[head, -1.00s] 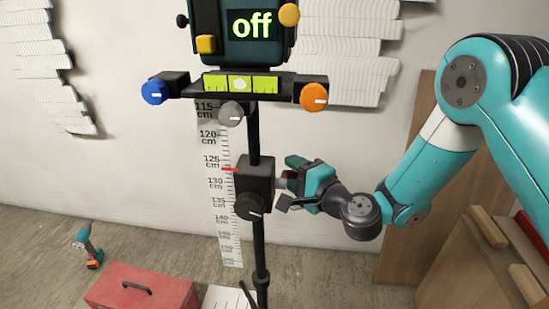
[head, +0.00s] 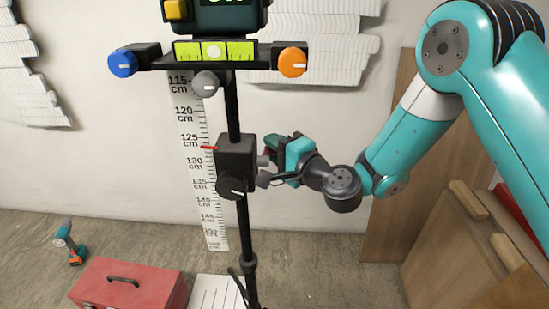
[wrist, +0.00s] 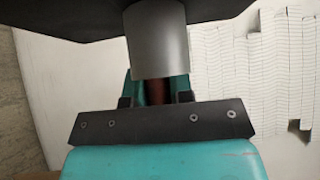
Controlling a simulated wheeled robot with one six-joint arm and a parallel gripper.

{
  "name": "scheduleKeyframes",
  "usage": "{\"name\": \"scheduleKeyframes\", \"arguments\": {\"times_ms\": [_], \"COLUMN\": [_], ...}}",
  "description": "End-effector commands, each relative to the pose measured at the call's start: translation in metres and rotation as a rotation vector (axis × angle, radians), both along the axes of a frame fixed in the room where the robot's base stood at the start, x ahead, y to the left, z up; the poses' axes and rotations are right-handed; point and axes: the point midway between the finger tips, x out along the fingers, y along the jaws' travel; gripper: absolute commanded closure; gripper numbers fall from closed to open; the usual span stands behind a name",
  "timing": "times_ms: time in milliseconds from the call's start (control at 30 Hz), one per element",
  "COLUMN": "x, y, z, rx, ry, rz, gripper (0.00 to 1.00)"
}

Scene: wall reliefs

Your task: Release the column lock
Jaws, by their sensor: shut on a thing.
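A black block (head: 237,157) is clamped around the upright black column (head: 232,107). It has a dark round knob (head: 231,187) with a white mark on its front. A grey cylinder (wrist: 157,40) sticks out from the block's right side, and I take it for the column lock. My gripper (head: 268,166) comes from the right and is shut on this cylinder. In the wrist view the cylinder runs down toward my gripper (wrist: 156,95), and its end is partly hidden between the fingers. A red pointer (head: 209,148) at the block points between 125 and 130 cm on the scale (head: 202,180).
A head with a bubble level (head: 214,51), a blue knob (head: 122,62), an orange knob (head: 293,62) and a grey knob (head: 205,84) tops the column. A red toolbox (head: 128,283) and a drill (head: 68,243) lie on the floor. Boards (head: 455,240) lean at right.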

Motion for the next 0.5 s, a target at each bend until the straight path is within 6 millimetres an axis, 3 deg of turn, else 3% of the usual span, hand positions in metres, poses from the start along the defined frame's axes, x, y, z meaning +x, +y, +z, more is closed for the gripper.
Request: {"name": "scheduleKeyframes", "arguments": {"times_ms": [33,500], "x": [0.0,0.0], "y": [0.0,0.0], "z": [-0.007,0.01], "rx": [0.003,-0.005], "ry": [-0.028,-0.194], "rz": [0.001,0.001], "gripper": [1.0,1.0]}}
